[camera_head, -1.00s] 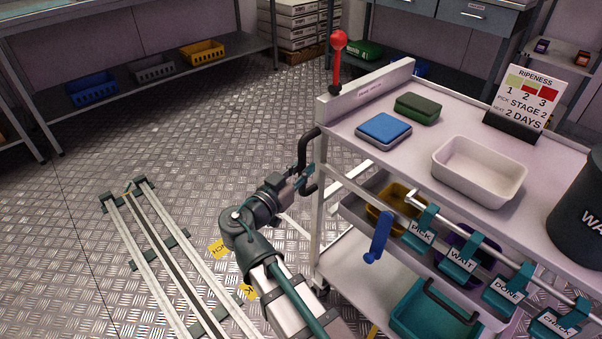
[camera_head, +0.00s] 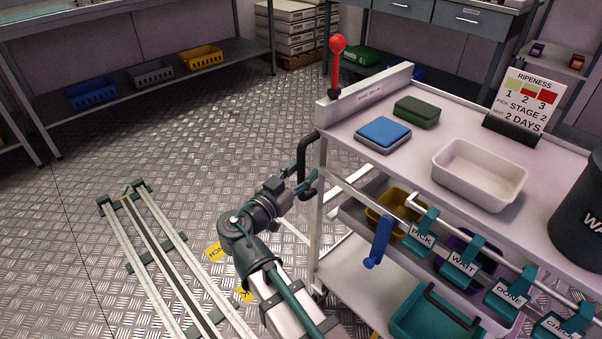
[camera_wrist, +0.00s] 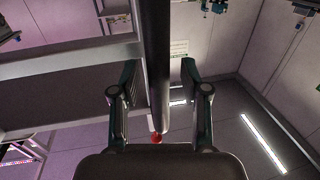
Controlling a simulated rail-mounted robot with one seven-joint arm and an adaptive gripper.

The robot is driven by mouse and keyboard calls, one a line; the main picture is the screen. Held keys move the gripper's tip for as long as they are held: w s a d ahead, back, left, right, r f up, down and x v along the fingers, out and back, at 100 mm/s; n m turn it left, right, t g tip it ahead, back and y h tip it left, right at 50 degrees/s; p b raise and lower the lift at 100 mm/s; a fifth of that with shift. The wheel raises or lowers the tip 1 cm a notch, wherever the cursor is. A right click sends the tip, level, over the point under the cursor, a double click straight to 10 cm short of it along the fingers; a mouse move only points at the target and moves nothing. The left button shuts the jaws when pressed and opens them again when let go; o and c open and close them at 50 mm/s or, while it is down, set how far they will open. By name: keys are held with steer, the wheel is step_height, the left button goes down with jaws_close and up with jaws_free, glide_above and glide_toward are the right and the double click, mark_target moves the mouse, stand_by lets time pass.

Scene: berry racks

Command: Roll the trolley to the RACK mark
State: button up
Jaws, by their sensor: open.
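The trolley (camera_head: 322,190) stands at the right in the head view, a white-topped cart with shelves. A dark upright handle (camera_head: 304,150) is on its left end, and a red-knobbed lever (camera_head: 337,62) rises above that end. My gripper (camera_head: 306,184) is at the handle. In the wrist view my gripper (camera_wrist: 160,100) is open, with the dark handle bar (camera_wrist: 157,60) between its fingers, not visibly clamped. White floor lines (camera_head: 350,226) show beside and behind the trolley.
A floor rail (camera_head: 165,262) lies at the left. A shelf with bins (camera_head: 150,75) stands behind. The floor between is clear.

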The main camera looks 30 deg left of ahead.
steer(key=s, duration=1.2)
steer(key=shift+a, duration=0.15)
